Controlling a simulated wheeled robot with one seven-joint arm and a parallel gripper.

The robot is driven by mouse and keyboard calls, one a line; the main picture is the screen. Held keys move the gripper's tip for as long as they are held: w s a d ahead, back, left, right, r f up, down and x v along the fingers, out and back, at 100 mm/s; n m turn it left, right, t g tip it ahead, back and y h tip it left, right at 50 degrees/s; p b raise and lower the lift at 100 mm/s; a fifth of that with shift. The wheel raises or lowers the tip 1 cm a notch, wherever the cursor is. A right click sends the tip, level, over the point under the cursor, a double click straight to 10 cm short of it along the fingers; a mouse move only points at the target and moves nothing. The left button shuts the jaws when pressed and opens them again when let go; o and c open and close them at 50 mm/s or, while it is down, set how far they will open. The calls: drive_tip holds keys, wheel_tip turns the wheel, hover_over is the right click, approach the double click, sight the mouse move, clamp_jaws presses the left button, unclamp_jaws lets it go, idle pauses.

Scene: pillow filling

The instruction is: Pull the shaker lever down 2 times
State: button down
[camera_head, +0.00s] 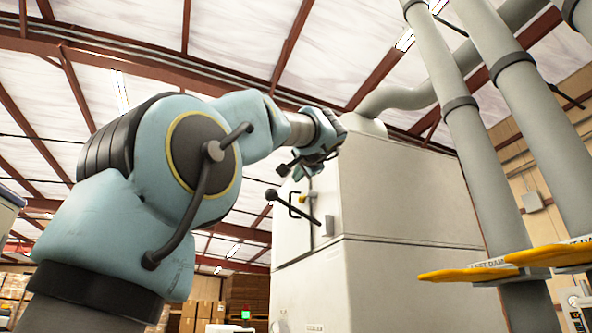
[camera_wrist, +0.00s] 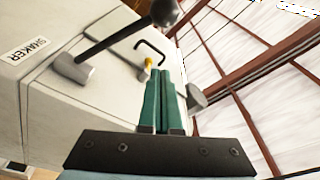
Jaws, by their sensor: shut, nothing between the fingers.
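In the head view a ball-ended lever (camera_head: 293,208) sticks out up and left from the machine's face. My gripper (camera_wrist: 165,73) has its green fingers together, with nothing seen between them, and the ball appears above their tips. In the head view my gripper (camera_head: 298,173) is above that lever, partly hidden by my wrist; contact cannot be told.
The large pale machine cabinet (camera_head: 400,200) fills the middle. A black bracket handle (camera_wrist: 150,47) and a grey round part (camera_wrist: 197,98) are near my fingers. Grey vertical pipes (camera_head: 520,110) with yellow handles (camera_head: 470,274) stand at the right.

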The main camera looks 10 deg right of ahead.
drive_tip(key=r+p, duration=0.1)
drive_tip(key=p, duration=0.4)
hover_over(295, 208)
drive_tip(key=shift+s+a+f+b, duration=0.3)
drive_tip(key=shift+a+f+b, duration=0.1)
drive_tip(key=shift+a, duration=0.25)
drive_tip(key=shift+s+a+f+b, duration=0.3)
drive_tip(key=shift+a+f+b, duration=0.15)
drive_tip(key=shift+a, duration=0.25)
drive_tip(key=shift+s+a+f+b, duration=0.3)
drive_tip(key=shift+a+f+b, duration=0.1)
drive_tip(key=shift+a, duration=0.25)
drive_tip(key=shift+f, duration=0.1)
